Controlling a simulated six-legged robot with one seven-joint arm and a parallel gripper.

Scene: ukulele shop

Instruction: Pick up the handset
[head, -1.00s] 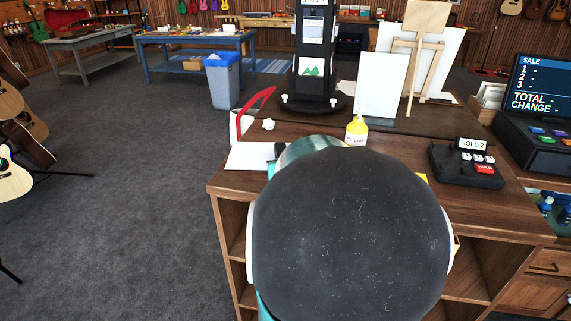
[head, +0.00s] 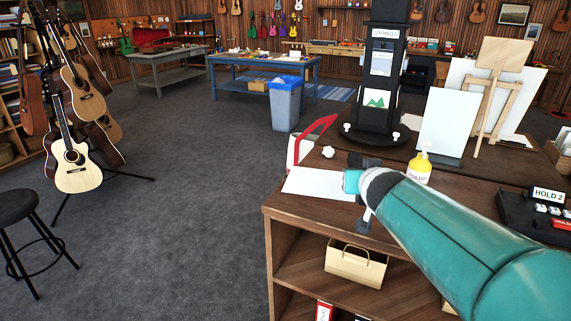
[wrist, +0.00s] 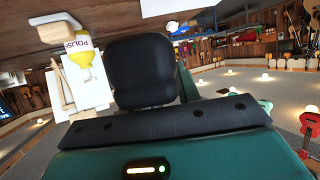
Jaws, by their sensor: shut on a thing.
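My gripper (head: 364,202) is at the end of my teal arm, over the front of the wooden counter (head: 292,212).
A yellow polish bottle (head: 419,168), a white sheet (head: 315,184) and a red-edged holder (head: 310,140) are near my gripper. A black display stand (head: 382,95) and an easel (head: 493,100) stand behind. A stool (head: 18,210) and guitars (head: 76,165) are at left; the floor between is clear.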

